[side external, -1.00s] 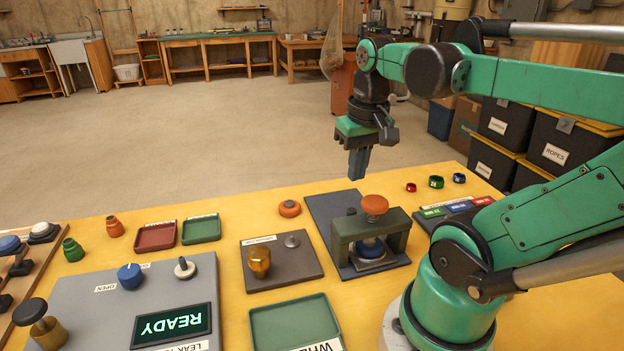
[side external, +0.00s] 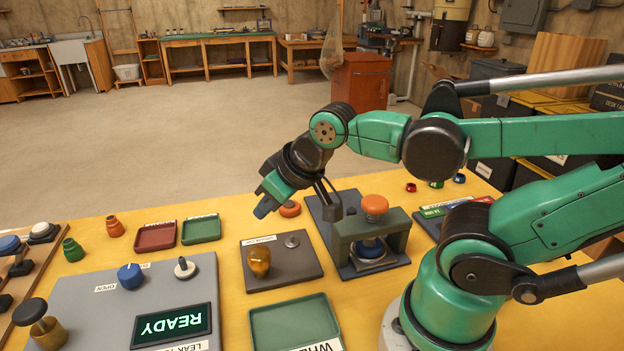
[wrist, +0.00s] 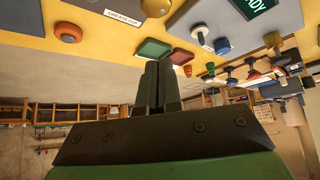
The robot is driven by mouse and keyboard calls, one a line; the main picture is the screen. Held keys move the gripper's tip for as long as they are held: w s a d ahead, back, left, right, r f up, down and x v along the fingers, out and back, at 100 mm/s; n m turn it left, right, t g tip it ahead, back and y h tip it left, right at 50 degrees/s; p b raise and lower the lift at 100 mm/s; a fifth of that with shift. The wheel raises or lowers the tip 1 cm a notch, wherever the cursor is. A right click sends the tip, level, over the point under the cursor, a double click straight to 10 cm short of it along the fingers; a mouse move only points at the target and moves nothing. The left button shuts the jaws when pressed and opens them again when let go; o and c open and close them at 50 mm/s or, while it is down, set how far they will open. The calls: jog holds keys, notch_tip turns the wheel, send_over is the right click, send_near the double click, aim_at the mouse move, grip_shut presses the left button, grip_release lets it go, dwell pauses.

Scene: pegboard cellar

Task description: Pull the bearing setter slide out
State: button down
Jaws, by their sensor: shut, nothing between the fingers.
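The bearing setter is a dark green arch (side external: 400,230) with an orange knob (side external: 375,205) on top, standing on a dark base plate (side external: 325,208). My gripper (side external: 262,211) is left of the setter, tilted down to the left, above the table and apart from the slide. Its fingers (wrist: 158,85) are together and empty in the wrist view.
A loose orange knob (side external: 290,209) sits just beyond my gripper. A dark plate with a brass knob (side external: 259,261) lies left of the setter. Green (side external: 201,229) and red (side external: 155,236) trays and a panel with a READY screen (side external: 169,324) are further left. A green tray (side external: 290,325) is in front.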

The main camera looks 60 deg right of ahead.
dwell(0.4)
jog(key=c, duration=1.1)
grip_release()
jog(key=shift+d, duration=0.1)
jog(key=o, duration=0.4)
jog(key=d+m, duration=0.1)
jog(key=d+m+g, duration=0.1)
jog(key=d+m, duration=0.1)
jog(key=shift+w+d+f+h, duration=0.15)
jog(key=shift+f+h, duration=0.05)
jog(key=shift+h, duration=0.2)
jog(key=shift+o, duration=0.2)
jog(key=m+g, duration=0.6)
jog(key=m, duration=0.8)
send_over(352, 210)
jog(key=shift+y, duration=0.3)
jog(key=f, duration=0.4)
jog(key=shift+w+a+f, duration=0.2)
jog(key=shift+w+f, duration=0.1)
jog(key=shift+f, duration=0.1)
jog(key=shift+s+d+f+m, duration=0.2)
jog(key=shift+s+d+m, duration=0.05)
jog(key=shift+m, duration=0.25)
jog(key=shift+f, duration=2.75)
